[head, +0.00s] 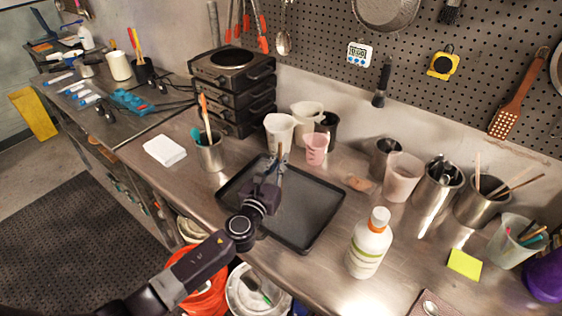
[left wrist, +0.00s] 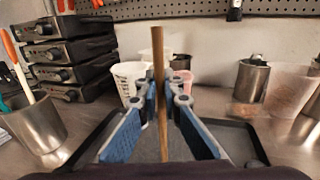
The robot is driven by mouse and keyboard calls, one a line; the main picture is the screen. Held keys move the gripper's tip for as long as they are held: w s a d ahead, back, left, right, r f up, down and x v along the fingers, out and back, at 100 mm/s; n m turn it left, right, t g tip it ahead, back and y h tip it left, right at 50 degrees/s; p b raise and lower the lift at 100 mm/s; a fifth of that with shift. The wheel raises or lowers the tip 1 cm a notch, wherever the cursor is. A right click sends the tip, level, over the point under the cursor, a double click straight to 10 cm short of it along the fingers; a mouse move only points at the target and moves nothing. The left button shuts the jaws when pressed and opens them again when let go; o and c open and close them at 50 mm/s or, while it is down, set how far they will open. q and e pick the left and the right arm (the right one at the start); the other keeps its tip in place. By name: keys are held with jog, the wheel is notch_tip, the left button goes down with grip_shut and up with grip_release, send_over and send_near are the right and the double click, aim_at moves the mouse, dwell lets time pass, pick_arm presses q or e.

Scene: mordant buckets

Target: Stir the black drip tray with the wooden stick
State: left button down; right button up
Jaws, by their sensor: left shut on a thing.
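The black drip tray (head: 305,212) lies flat on the steel worktop in the head view; its rim also shows in the left wrist view (left wrist: 240,140). My left gripper (head: 278,168) is over the tray, and in the left wrist view its two blue-padded fingers (left wrist: 164,95) are closed on the wooden stick (left wrist: 158,60). The stick stands upright between the fingertips, its top above them. Its lower part runs down toward the tray; I cannot tell whether its end touches the tray floor. My right gripper is not in view.
Pale cups (head: 280,133) and a pink cup (head: 316,149) stand behind the tray. A steel cup with tools (head: 210,155) stands to its left, a white bottle (head: 369,247) to its right. Orange and white buckets (head: 205,295) sit below the front edge.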

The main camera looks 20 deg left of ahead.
aim_at(280, 144)
pick_arm(q)
jog(key=shift+r+p, duration=2.1)
jog(key=shift+r, duration=0.1)
jog(key=shift+f, duration=0.1)
notch_tip(280, 144, up, 3)
jog(key=shift+r+p, duration=0.1)
jog(key=shift+p, duration=0.5)
jog(key=shift+r, duration=0.3)
notch_tip(280, 144, up, 7)
jog(key=shift+r, duration=0.15)
